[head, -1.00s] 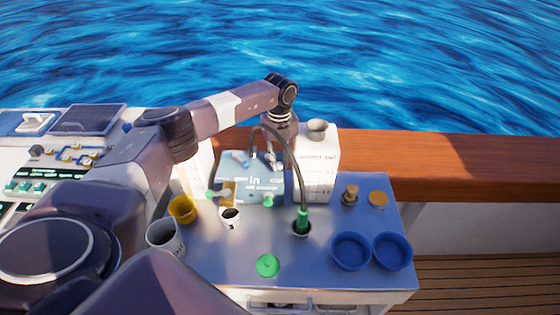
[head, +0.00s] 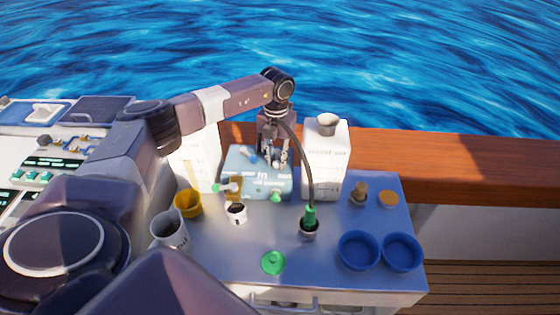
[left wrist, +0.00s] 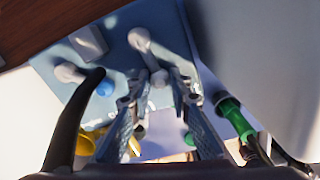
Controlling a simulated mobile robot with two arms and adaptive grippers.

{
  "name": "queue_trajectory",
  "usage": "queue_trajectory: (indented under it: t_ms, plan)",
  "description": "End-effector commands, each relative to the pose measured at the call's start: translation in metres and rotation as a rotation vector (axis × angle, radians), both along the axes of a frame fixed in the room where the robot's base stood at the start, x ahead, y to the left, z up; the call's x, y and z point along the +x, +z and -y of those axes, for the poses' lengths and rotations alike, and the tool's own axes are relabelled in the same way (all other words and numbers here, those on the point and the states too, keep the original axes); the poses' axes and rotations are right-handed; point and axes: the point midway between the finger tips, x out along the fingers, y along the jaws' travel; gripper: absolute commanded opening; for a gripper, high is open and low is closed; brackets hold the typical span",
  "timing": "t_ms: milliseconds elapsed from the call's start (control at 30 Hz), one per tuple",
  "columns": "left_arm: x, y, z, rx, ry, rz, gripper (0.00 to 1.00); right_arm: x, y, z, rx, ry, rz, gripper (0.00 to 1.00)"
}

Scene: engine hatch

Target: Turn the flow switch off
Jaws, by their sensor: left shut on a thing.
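The light-blue box (head: 258,187) stands at the back of the metal cart, between white containers. My left gripper (head: 273,160) reaches down over its top face from behind. In the left wrist view, the fingers (left wrist: 158,88) are around the end of a grey lever (left wrist: 143,44) on the box (left wrist: 115,35), which looks like the flow switch. They are shut on it. A blue knob (left wrist: 105,88) sits beside the fingers. The lever's exact setting is hard to read. My right gripper does not show.
A dark hose (head: 306,165) arches from the box to a green fitting (head: 310,216), close to my gripper. A white jug (head: 325,165) stands right of it. Yellow (head: 188,204) and white cups, blue bowls (head: 357,250) and a green disc (head: 273,262) are on the cart.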

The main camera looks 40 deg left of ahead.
Motion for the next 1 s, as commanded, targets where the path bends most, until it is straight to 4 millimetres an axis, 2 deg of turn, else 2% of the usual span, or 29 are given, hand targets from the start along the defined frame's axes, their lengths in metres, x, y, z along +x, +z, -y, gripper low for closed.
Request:
queue_trajectory:
  t_ms: [300, 667, 700, 733, 1000]
  plan:
    - [-0.001, 0.0018, -0.0042, 0.0, -0.067, 0.004, 0.0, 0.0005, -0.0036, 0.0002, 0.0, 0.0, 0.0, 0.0]
    - [-0.0008, 0.0023, -0.0045, 0.001, -0.069, 0.004, 0.0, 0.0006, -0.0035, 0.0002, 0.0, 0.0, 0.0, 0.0]
    - [-0.0007, 0.0023, -0.0046, 0.001, -0.069, 0.005, 0.2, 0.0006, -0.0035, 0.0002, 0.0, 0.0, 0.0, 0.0]
    - [-0.0007, 0.0024, -0.0046, 0.001, -0.069, 0.005, 0.24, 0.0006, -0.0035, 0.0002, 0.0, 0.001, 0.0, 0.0]
    - [-0.0014, 0.0013, -0.0039, 0.0, -0.07, 0.002, 0.26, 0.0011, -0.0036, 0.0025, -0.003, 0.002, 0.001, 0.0]
